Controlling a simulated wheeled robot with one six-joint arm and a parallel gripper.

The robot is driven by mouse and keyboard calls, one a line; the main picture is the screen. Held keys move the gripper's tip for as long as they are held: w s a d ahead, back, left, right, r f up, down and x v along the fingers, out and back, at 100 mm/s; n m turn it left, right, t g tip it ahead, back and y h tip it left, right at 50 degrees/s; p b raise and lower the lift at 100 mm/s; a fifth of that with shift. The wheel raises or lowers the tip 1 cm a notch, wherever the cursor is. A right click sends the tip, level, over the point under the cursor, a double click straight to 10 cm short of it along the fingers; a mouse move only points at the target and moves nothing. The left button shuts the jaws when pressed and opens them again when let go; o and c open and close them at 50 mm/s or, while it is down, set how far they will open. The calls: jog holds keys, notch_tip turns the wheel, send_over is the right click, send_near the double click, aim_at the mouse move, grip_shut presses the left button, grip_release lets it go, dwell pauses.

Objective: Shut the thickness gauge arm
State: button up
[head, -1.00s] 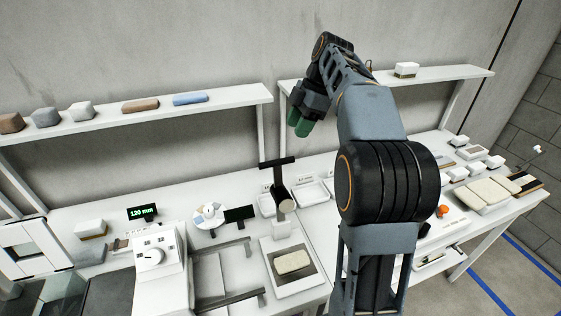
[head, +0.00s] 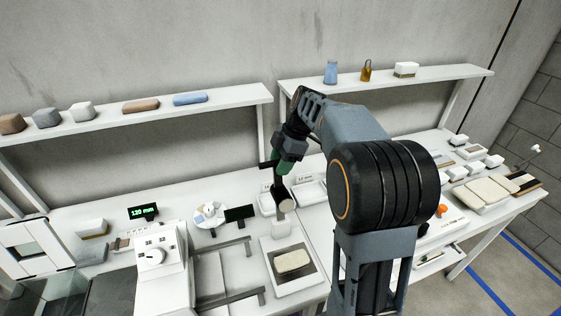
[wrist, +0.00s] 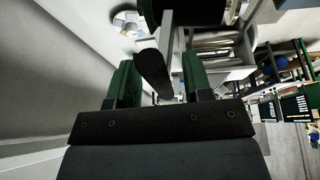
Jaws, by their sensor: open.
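The thickness gauge stands on the bench, with a white block (head: 282,228) at its back and a light plate under a cream slab (head: 292,261). Its dark arm (head: 280,192) is raised, with a round pad on it and a crossbar (head: 265,165) at the top. My gripper (head: 283,166) has green fingers and is at the crossbar, covering much of it. In the wrist view my gripper (wrist: 160,82) is open, and a dark bar (wrist: 152,72) lies between the fingers. I cannot tell whether they touch it.
A display reading 120 mm (head: 143,212), a white dial box (head: 160,262) and a round white dish (head: 210,217) stand to the left. White trays (head: 310,191) lie just behind the gauge. Shelves (head: 140,112) run above, holding several blocks, a blue bottle (head: 331,72) and a padlock-like item (head: 366,70).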

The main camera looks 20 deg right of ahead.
grip_shut()
dwell(0.3)
dwell(0.3)
